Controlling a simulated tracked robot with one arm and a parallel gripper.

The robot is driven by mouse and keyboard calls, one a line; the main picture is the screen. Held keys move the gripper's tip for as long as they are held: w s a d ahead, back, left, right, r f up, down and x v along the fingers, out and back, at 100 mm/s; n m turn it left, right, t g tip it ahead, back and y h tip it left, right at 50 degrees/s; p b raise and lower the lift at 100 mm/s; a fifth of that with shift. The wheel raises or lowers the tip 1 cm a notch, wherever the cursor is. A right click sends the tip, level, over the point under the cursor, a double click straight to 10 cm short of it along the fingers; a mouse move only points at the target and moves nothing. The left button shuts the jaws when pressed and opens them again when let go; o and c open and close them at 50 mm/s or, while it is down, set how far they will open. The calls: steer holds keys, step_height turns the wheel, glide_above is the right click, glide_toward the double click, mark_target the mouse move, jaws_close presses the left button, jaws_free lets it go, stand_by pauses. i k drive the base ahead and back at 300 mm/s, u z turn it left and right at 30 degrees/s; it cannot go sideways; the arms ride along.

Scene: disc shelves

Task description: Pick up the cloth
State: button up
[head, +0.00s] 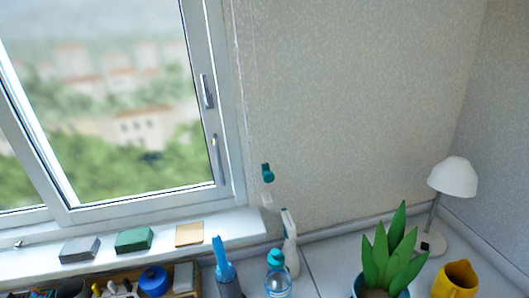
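I cannot make out any item that is clearly a cloth. Three small flat blocks lie in a row on the white window sill: a grey one (80,249), a green one (134,240) and a tan one (190,235). The frame does not show whether any of them is a folded cloth or a sponge. My gripper is not in view.
Below the sill is a wooden box (197,281) with several small items. Beside it stand a blue-topped bottle (224,265), a clear teal-capped bottle (278,277) and a white spray bottle (290,245). A plant (390,258), yellow cup (456,281) and lamp (453,178) stand right.

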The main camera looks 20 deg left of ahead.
mark_target(137, 239)
steer(key=u, duration=1.25)
